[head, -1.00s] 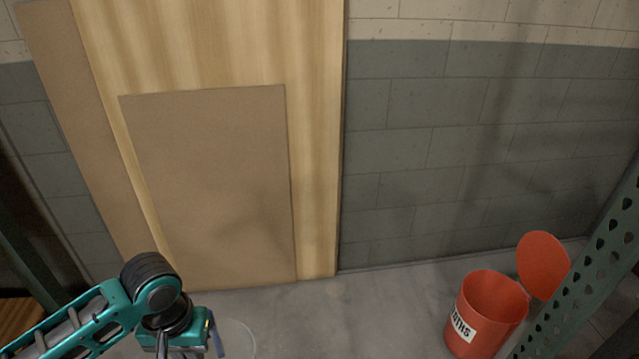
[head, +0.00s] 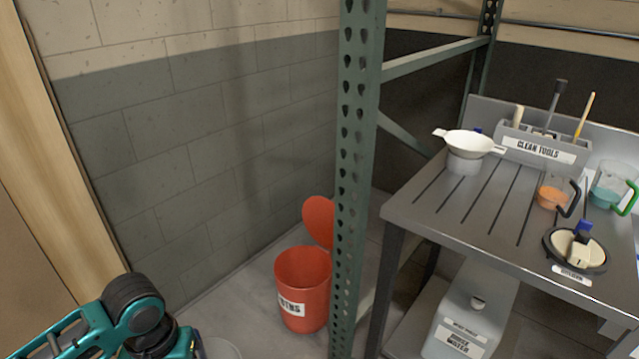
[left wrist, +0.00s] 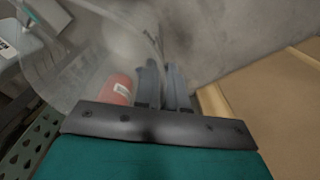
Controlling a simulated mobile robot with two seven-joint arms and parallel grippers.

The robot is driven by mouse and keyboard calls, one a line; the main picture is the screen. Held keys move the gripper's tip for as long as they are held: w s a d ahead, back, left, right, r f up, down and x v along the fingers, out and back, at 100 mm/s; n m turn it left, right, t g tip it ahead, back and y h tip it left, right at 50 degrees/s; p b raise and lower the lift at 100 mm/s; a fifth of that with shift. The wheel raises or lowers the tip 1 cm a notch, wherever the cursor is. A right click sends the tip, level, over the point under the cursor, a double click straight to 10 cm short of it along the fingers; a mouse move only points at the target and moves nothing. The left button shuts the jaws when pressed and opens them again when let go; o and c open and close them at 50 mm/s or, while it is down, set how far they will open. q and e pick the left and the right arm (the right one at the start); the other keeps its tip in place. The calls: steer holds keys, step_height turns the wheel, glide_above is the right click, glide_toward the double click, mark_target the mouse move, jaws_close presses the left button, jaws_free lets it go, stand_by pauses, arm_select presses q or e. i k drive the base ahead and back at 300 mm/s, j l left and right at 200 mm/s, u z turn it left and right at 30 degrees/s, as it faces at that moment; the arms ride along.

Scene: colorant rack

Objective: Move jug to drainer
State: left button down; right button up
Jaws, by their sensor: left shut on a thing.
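My left gripper (left wrist: 165,85) is shut on the clear jug (left wrist: 65,60), seen in the left wrist view. The jug is see-through and extends to the upper left of the fingers. In the head view only part of the jug's round rim (head: 224,348) shows at the bottom edge, beside my left wrist. The fingers are mostly cut off there. The grooved metal surface (head: 432,200), which looks like the drainer, is at the right, well away from the gripper. My right gripper is not in view.
A white strainer on a cup (head: 468,145), a clean tools holder (head: 530,145), an orange cup (head: 552,196), a teal jug (head: 605,192) and a round dish (head: 575,250) stand on the bench. A green rack post (head: 355,180) and red bin (head: 303,290) lie between.

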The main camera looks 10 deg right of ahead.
mark_target(513, 226)
steer(key=z, duration=1.35)
